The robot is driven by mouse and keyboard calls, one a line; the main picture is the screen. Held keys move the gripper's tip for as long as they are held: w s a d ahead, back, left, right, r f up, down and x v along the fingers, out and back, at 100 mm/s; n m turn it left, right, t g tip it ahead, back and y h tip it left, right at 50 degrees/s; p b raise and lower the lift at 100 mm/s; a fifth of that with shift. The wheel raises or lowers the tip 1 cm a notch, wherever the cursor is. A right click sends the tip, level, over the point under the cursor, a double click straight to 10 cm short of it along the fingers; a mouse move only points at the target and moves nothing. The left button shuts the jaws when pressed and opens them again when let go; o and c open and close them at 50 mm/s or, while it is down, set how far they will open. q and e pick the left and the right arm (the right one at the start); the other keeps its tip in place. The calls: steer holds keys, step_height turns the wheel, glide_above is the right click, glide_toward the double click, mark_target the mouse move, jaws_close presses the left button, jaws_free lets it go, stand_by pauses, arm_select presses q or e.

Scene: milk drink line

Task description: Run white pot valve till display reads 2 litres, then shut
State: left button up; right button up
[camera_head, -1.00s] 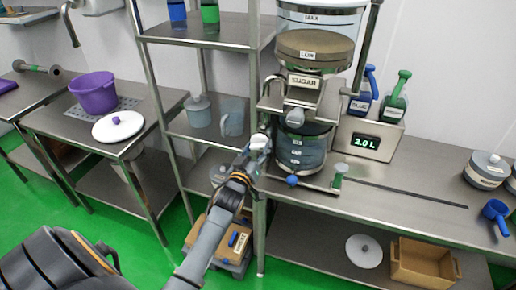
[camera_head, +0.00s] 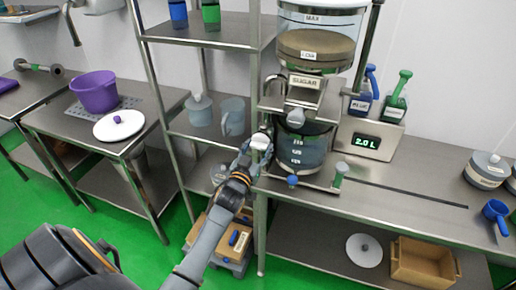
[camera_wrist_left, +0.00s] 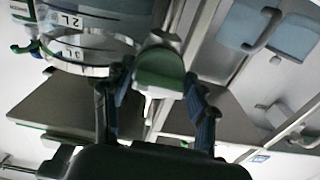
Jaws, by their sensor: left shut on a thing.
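The display (camera_head: 366,142) on the metal box reads 2.0 L. My left gripper (camera_head: 260,150) is at the front left of the clear pot (camera_head: 303,158), shut on a white valve handle (camera_head: 261,141). In the left wrist view the handle (camera_wrist_left: 160,68), green-tinted underneath, lies between the two fingers (camera_wrist_left: 155,105). The fingers and arm partly hide the valve, and its exact opening cannot be seen. The pot's litre marks also show in the left wrist view (camera_wrist_left: 75,50). My right gripper is out of view.
Blue (camera_head: 364,103) and green (camera_head: 394,110) handled containers stand by the display. The bench's right middle is mostly clear.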

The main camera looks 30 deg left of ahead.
arm_select(q)
steer(key=o, duration=1)
steer(key=v, duration=1.2)
